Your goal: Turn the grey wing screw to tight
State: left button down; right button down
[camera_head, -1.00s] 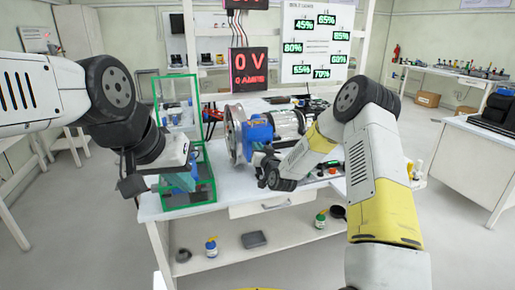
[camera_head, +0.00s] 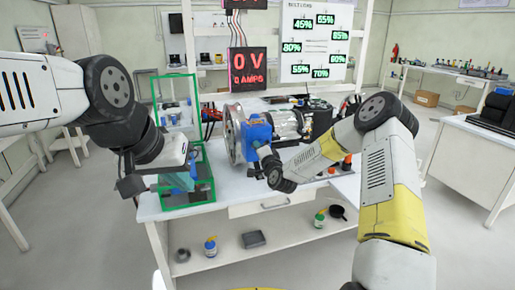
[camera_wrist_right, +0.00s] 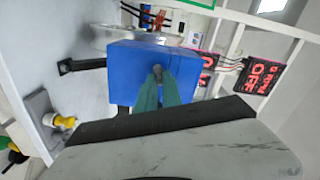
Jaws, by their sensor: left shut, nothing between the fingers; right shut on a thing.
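The grey wing screw (camera_wrist_right: 157,72) stands at the face of a blue block (camera_wrist_right: 125,62) in the right wrist view. The green fingers of my right gripper (camera_wrist_right: 157,80) are shut on it, and only its small grey end shows between them. In the head view the blue block (camera_head: 258,132) sits on the chassis rig, with my right wrist against its front; the screw and the right fingertips are hidden there. My left gripper (camera_head: 184,180) is shut and empty, by the green-framed box at the left of the table.
The rig has a silver cylinder (camera_head: 287,124) and a metal flange (camera_head: 233,135) on the white table (camera_head: 232,187). The green frame (camera_head: 212,190) stands close to my left gripper. Small bottles and a dark tray (camera_head: 254,239) lie on the lower shelf.

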jog(key=m, duration=0.7)
jog(key=f+m, duration=0.1)
jog(key=m, duration=1.4)
jog(key=shift+s+a+f, duration=0.1)
jog(key=shift+a+f, duration=0.05)
jog(key=shift+a, duration=0.05)
jog(key=shift+m, duration=0.3)
jog(key=c, duration=1.5)
grip_release()
jog(key=shift+a, duration=0.1)
jog(key=v, duration=0.7)
jog(key=shift+s, duration=0.35)
